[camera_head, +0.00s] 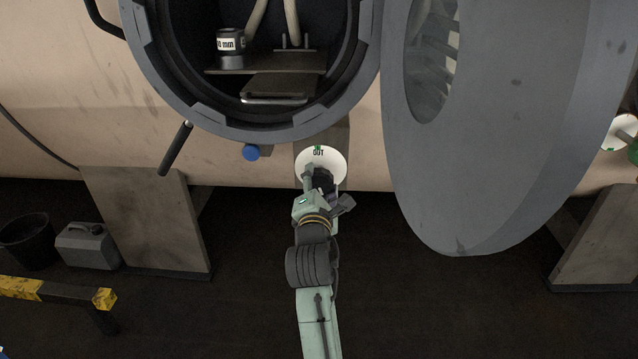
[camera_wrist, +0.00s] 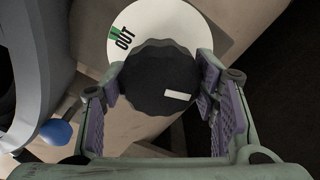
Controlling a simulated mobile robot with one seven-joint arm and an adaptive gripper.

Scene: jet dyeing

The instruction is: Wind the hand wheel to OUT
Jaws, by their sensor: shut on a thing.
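The hand wheel is a dark, scalloped knob (camera_wrist: 155,76) with a short white mark on its face. It sits in front of a white round dial (camera_head: 335,160), which also shows in the wrist view (camera_wrist: 190,24). The dial carries the word OUT beside a green mark, at its top in the head view. In the wrist view the white mark lies on the knob's lower right, away from OUT at the upper left. My gripper (camera_head: 319,182) is shut on the knob, one purple-padded finger on each side, as the wrist view shows (camera_wrist: 160,88). The head view mostly hides the knob.
The round vessel opening (camera_head: 140,62) is above, its heavy grey door (camera_head: 505,150) swung open to the right. A black-handled lever (camera_head: 175,148) and a blue knob (camera_head: 251,152) are left of the dial. Another white dial (camera_head: 618,131) is far right. Support legs (camera_head: 150,220) stand below.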

